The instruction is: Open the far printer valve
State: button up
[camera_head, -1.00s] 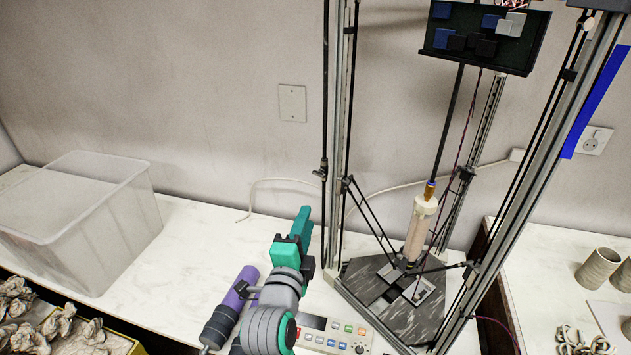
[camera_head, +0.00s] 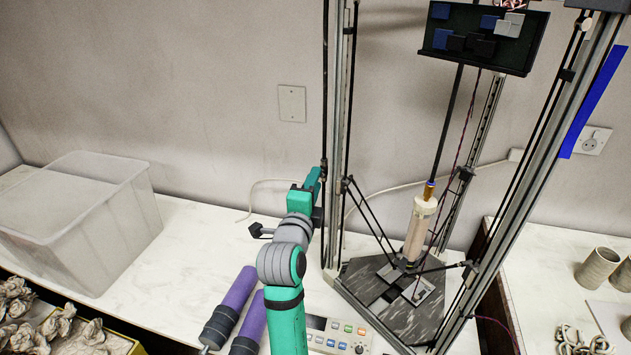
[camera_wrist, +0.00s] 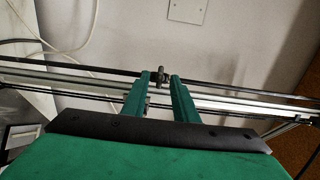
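My gripper (camera_head: 316,176) is raised at the left upright of the tall printer frame (camera_head: 337,120). In the wrist view its two green fingers (camera_wrist: 160,79) are apart. A small dark grey valve (camera_wrist: 161,71) on a thin dark tube shows between the fingertips, which lie on either side of it. I cannot tell if either finger touches it. In the head view the fingers and arm mostly hide the valve, so its handle's angle is unclear.
A clear plastic bin (camera_head: 85,215) stands at the left. Purple cylinders (camera_head: 236,293) and a button panel (camera_head: 338,336) lie in front, by my arm. The extruder tube (camera_head: 418,232) hangs over the printer's dark base. The white table behind is mostly clear.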

jog(key=shift+w+d, duration=0.15)
jog(key=shift+w, duration=0.4)
grip_shut()
